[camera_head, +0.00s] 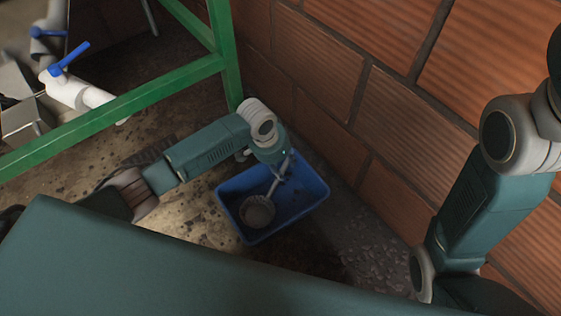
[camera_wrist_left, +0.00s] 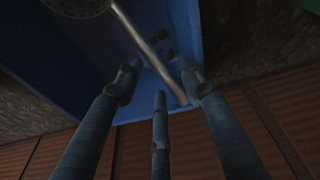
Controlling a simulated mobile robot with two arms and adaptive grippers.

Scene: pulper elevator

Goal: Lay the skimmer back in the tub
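The skimmer (camera_head: 257,211) has a round, grey mesh head and a long thin handle. In the head view its head lies over the near part of the blue tub (camera_head: 222,204), and its handle slants up toward my left gripper (camera_head: 284,172). In the left wrist view the handle (camera_wrist_left: 146,46) runs diagonally past the fingertips of my left gripper (camera_wrist_left: 160,78). The fingers are spread apart and not closed on the handle. Whether the skimmer rests fully on the tub floor is hard to tell. My right arm shows at the right, its gripper out of view.
A brick wall (camera_head: 400,120) stands close behind and right of the tub. A green metal frame (camera_head: 110,120) stands at the left. A white pipe with a blue-handled valve (camera_head: 68,60) is at upper left.

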